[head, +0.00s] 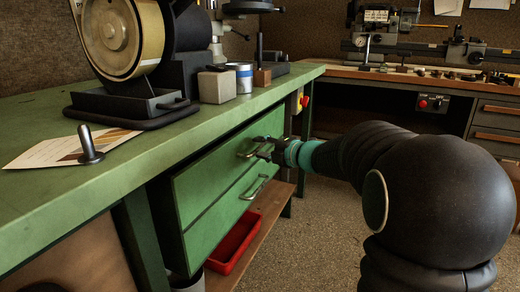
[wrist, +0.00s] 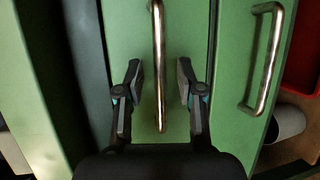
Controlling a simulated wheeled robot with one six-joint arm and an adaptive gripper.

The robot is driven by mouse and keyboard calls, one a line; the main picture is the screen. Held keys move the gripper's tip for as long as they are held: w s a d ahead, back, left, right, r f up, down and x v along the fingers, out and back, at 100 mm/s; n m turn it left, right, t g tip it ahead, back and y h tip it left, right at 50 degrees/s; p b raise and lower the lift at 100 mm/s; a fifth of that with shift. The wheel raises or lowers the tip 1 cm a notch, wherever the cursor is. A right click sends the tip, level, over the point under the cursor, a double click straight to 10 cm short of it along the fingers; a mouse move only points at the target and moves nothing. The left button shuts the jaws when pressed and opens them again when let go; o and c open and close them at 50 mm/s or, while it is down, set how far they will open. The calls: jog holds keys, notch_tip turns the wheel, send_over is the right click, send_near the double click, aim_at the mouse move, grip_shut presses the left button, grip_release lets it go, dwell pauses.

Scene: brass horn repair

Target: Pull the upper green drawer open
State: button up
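The upper green drawer (head: 205,176) sits under the green workbench, its front level with the lower drawer (head: 212,222). Its metal bar handle (head: 247,154) also runs down the middle of the wrist view (wrist: 157,35). My gripper (head: 260,147) is at this handle. In the wrist view my gripper (wrist: 159,78) is open, with one finger on each side of the handle and a gap between each finger and the bar. The lower drawer's handle (wrist: 270,60) is to the right in the wrist view, clear of the fingers.
A red tray (head: 233,243) lies on the wooden shelf (head: 262,226) below the drawers. The workbench top (head: 150,150) overhangs them and carries a grinding machine (head: 125,40), a grey block (head: 216,85) and a can (head: 243,75). Speckled floor (head: 315,235) is open in front.

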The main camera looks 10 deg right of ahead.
jog(key=shift+w+a+f, duration=0.15)
jog(key=shift+w+a, duration=0.2)
jog(key=shift+w, duration=0.15)
grip_shut()
jog(key=shift+s, duration=0.1)
